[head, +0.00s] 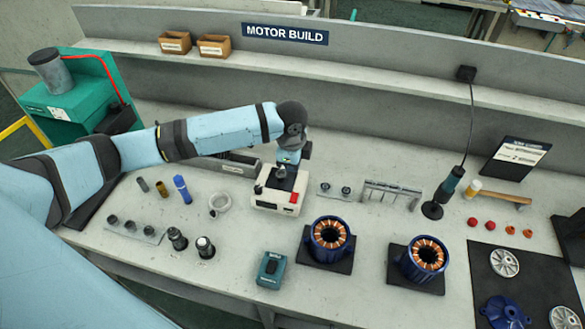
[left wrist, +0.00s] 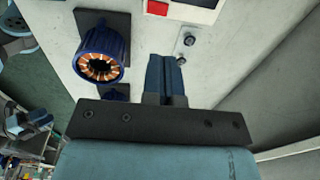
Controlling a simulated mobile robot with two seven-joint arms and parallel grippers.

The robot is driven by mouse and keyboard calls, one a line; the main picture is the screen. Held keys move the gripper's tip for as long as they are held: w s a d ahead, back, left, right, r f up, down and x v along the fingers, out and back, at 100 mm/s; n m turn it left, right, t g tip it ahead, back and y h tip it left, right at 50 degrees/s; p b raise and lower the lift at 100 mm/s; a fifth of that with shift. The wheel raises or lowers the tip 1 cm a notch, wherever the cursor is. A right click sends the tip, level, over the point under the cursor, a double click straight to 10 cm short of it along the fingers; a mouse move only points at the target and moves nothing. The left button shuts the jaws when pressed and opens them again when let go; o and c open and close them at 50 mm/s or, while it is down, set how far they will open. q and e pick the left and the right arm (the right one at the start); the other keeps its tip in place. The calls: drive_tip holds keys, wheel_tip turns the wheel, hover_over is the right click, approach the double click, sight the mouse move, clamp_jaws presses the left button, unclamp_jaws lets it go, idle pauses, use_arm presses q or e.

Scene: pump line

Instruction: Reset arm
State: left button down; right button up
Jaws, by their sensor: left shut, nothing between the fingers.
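My left arm reaches in from the left in the head view. Its gripper (head: 287,158) is over the bench, by the top of a white bench device (head: 266,205) with a red button. In the left wrist view the fingers (left wrist: 166,80) are together, with nothing between them. A corner of the device (left wrist: 185,13) shows at the top of that view, apart from the fingers. I cannot tell the exact gap between gripper and device. My right gripper is not seen.
Two copper-wound blue stators (head: 330,233) (head: 428,255) stand on dark pads in front. The bench has small clear patches between parts.

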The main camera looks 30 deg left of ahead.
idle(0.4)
use_arm(q)
drive_tip(key=s+d+f+n+t+h, duration=0.1)
drive_tip(key=s+d+f+n+h, duration=0.15)
drive_tip(key=s+d, duration=1.05)
drive_tip(key=s+a+r+n+t+y, duration=0.1)
drive_tip(key=s+a+n, duration=0.45)
drive_tip(key=s, duration=0.25)
drive_tip(key=s+a+r+n+t+y, duration=0.1)
drive_tip(key=s+a+n, duration=0.45)
drive_tip(key=s, duration=0.35)
drive_tip(key=w+d+f+t+h, duration=0.1)
drive_tip(key=w+d+f+t, duration=0.2)
drive_tip(key=f, duration=0.3)
drive_tip(key=w+d+f+m+t+h, duration=0.1)
drive_tip(key=w+d+f+t, duration=0.2)
drive_tip(key=f, duration=0.4)
drive_tip(key=shift+f+t+h, duration=0.2)
drive_tip(key=shift+t+h, duration=0.15)
drive_tip(key=shift+t, duration=0.15)
